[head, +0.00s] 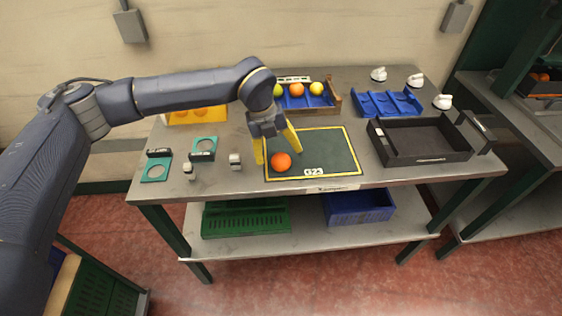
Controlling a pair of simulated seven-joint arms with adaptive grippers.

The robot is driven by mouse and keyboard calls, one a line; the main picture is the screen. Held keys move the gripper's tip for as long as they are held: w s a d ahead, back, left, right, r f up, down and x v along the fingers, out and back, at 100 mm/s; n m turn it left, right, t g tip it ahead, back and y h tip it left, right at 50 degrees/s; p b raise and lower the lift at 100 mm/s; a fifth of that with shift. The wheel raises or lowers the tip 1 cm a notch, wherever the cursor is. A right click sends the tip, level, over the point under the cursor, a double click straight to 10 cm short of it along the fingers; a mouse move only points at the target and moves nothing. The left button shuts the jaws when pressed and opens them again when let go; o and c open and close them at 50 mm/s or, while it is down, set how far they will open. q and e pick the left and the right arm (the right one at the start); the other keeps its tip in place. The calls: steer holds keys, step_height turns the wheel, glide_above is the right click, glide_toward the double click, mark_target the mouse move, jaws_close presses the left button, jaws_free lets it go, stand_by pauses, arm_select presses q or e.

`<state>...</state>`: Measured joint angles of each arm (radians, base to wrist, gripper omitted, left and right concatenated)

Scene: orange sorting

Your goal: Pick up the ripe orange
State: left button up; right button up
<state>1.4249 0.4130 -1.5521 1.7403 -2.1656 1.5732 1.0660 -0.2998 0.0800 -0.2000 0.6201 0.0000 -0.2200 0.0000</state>
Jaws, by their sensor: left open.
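A ripe orange (281,161) lies on the dark green mat (335,150) with a yellow border and the label G23, near the mat's left front corner. My left gripper (279,157) points down over it from above, with its yellow fingers spread. One finger is to the left of the orange and the other is to its right. I cannot tell whether either finger touches the orange. My right gripper is not in view.
A blue tray (308,103) with several fruits, yellowish-green and orange, stands behind the mat. An empty blue tray (389,104) and a black crate (417,158) are on the right. Teal pieces (203,149) and small grey blocks lie left of the mat.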

mark_target(279, 156)
arm_select(q)
steer(key=shift+x, duration=2.7)
steer(key=shift+w+a, duration=0.1)
steer(key=shift+a, duration=0.05)
steer(key=shift+c, duration=0.2)
steer(key=c, duration=1.4)
steer(key=shift+r, duration=0.1)
